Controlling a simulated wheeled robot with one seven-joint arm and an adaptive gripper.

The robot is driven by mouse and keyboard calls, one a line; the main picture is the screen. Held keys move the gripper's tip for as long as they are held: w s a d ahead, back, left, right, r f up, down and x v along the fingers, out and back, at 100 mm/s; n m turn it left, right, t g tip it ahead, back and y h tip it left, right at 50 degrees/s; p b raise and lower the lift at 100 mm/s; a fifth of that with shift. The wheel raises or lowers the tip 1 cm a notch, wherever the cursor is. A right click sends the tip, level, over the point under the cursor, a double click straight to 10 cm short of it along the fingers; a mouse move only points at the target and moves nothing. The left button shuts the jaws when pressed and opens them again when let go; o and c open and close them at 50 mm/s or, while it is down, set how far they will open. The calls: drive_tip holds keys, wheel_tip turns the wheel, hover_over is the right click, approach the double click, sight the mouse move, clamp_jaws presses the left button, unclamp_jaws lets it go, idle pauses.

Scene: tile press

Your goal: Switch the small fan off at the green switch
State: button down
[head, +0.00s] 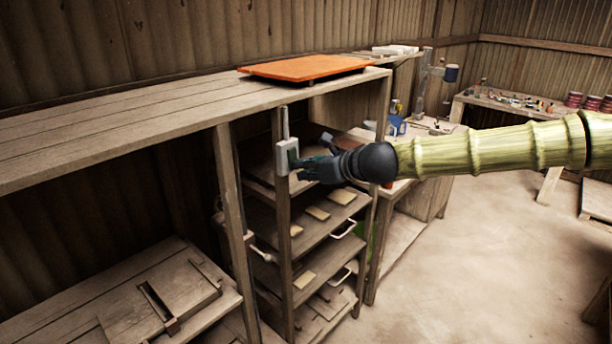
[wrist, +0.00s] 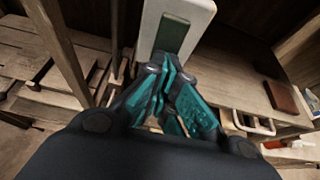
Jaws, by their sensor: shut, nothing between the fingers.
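The green switch (head: 292,152) is a dark green rocker on a pale box (head: 282,158) fixed to a wooden post in the head view. In the wrist view the green rocker (wrist: 172,34) sits on the pale plate (wrist: 150,30) just ahead of the fingers. My gripper (head: 300,166) is shut and empty, its teal fingertips (wrist: 167,70) at the lower end of the switch. I cannot tell whether they touch it. I cannot make out the small fan for certain in either view.
An orange board (head: 305,67) lies on the long wooden shelf (head: 110,125) above the switch. Below are rack shelves (head: 325,232) with several small tiles and white handles. A workbench (head: 425,150) stands behind my arm. The floor (head: 480,250) at right is clear.

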drive_tip(key=shift+w+a+f+t+y+b, duration=0.15)
drive_tip(key=shift+f+t+y+b, duration=0.2)
drive_tip(key=shift+b, duration=1.25)
drive_tip(key=shift+r, duration=0.3)
drive_tip(key=shift+r+p, duration=0.1)
drive_tip(key=shift+p, duration=0.2)
drive_tip(key=shift+r+p, duration=0.5)
drive_tip(key=shift+r, duration=0.25)
drive_tip(key=shift+f, duration=0.1)
drive_tip(key=v, duration=1.3)
drive_tip(key=shift+d+r+b, duration=0.25)
drive_tip(key=shift+r+b, duration=0.05)
drive_tip(key=shift+r, duration=0.05)
drive_tip(key=shift+s, duration=0.2)
